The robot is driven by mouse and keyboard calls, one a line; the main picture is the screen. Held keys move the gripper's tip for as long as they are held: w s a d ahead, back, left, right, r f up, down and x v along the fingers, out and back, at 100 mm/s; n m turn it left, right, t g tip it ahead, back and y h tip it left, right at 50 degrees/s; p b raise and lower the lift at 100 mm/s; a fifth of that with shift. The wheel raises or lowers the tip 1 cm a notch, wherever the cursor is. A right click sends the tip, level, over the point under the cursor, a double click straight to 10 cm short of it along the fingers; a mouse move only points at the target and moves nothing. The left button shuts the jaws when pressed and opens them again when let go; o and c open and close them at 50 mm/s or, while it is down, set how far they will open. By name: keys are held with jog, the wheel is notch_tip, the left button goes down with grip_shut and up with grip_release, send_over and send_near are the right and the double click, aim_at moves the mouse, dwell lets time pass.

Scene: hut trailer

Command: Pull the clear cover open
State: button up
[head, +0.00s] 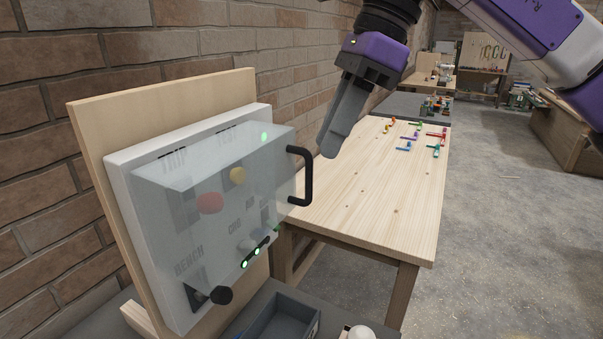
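The clear cover (220,176) is a frosted box over a white control panel (119,184), and it looks shut. Its black handle (308,177) sticks out at the cover's right edge. Behind the cover I see a red button, a yellow button, several switches and green lights, all blurred by it. My gripper (328,152) points down, just right of the handle's top in the picture, and looks apart from it. Its grey fingers overlap from this side, so I cannot see any gap between them.
The panel is mounted on a wooden board (88,104) by a brick wall (60,50). A wooden table (375,205) stands behind, with several coloured pieces (408,140) on it. A grey tray (278,318) lies below the panel. Open floor (500,240) is at the right.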

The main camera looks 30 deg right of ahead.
aim_at(308, 196)
jog(key=shift+w+p+x, duration=0.2)
jog(key=shift+p+x, duration=0.3)
jog(key=shift+x, duration=3.55)
jog(key=shift+r, duration=0.1)
grip_shut()
